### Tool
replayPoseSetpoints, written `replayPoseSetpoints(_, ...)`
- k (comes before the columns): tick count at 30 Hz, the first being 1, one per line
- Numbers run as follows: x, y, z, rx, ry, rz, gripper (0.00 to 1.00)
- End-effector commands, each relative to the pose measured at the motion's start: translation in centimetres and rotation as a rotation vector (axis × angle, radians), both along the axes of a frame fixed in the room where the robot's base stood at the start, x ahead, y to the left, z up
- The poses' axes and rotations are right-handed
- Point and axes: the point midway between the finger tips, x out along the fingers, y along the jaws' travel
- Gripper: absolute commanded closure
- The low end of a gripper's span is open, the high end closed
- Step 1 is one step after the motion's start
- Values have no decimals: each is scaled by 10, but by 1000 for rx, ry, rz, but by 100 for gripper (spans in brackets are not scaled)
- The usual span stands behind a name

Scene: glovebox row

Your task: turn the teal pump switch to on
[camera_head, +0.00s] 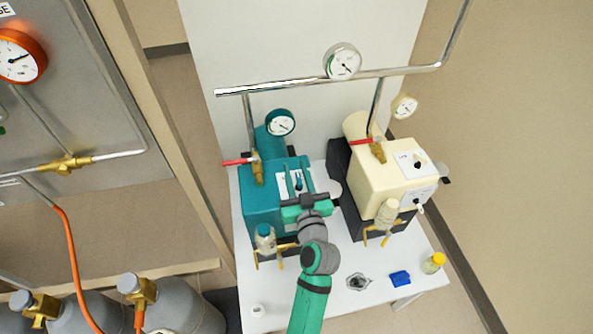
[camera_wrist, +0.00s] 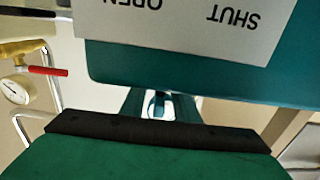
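The teal pump (camera_head: 262,208) stands on the left of the white table in the head view. The pump switch (camera_head: 298,184) shows as a small dark teal lever between the fingers. In the wrist view my gripper (camera_wrist: 160,106) has a gap between its fingers, with a teal lever (camera_wrist: 158,103) against white in it. I cannot tell whether either finger touches the lever. Its on/off marks are not readable.
A cream pump (camera_head: 376,185) stands close on the right. A metal pipe (camera_head: 290,85) with a gauge (camera_head: 342,62) crosses behind. A red-handled valve (camera_head: 256,165) rises from the teal pump. A blue block (camera_head: 400,278) and yellow-capped bottle (camera_head: 433,263) lie at the front right.

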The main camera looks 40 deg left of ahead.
Motion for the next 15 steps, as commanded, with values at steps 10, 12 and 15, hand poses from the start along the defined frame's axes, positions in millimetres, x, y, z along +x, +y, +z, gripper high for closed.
replayPoseSetpoints(10,-34,-41,-1,-1,2,-4,72)
replayPoseSetpoints(12,-42,-51,-1,-1,2,-5,72)
replayPoseSetpoints(15,-52,-64,-1,-1,2,-6,72)
